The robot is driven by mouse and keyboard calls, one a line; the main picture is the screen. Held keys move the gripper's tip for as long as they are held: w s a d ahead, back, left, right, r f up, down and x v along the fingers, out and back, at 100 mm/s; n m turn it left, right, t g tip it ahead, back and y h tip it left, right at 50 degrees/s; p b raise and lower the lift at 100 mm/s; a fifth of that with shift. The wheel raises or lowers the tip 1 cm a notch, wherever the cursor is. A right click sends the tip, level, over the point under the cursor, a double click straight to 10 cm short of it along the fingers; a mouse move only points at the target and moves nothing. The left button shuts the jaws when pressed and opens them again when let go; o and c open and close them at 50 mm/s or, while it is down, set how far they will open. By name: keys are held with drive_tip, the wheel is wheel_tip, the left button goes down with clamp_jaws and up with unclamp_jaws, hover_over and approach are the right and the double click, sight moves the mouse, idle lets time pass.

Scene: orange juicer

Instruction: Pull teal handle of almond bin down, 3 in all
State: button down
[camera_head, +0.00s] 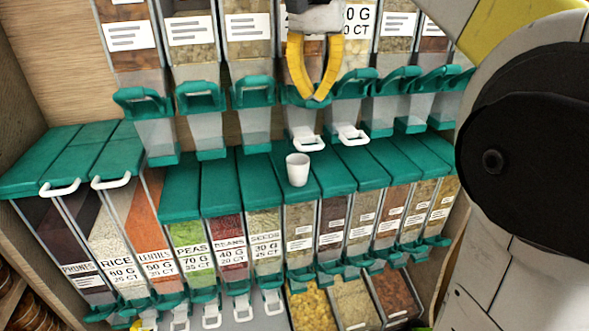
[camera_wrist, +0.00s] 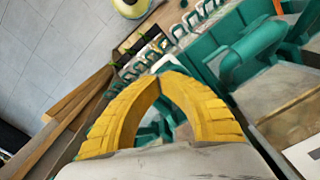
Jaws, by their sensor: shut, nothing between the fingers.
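An upper row of clear dispensers with teal handles runs across the head view. The bin labels there are too small to read, so I cannot tell which one is the almond bin. My gripper (camera_head: 320,98) has two yellow fingers, shut at the tips and empty, pointing down in front of a middle dispenser. They partly hide that dispenser's teal handle (camera_head: 291,97). Whether they touch it I cannot tell. In the wrist view my gripper (camera_wrist: 163,78) also looks shut, and a large teal handle (camera_wrist: 250,52) stands to its right.
A white cup (camera_head: 297,170) stands on the teal lids of the lower row, below my gripper. Lower bins include peas (camera_head: 190,240) and rice (camera_head: 112,235). White flaps (camera_head: 308,144) hang under two upper dispensers. The wrist view shows open tiled floor (camera_wrist: 50,60) at left.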

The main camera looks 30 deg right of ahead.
drive_tip(key=r+p, duration=0.2)
drive_tip(key=w+r+p, duration=0.1)
drive_tip(key=r+p, duration=0.4)
drive_tip(key=r, duration=0.1)
drive_tip(key=shift+w+d, duration=0.2)
drive_tip(key=shift+w, duration=0.05)
idle(0.4)
wheel_tip(320, 180, down, 2)
drive_tip(key=shift+f+b, duration=0.25)
drive_tip(key=shift+b, duration=0.4)
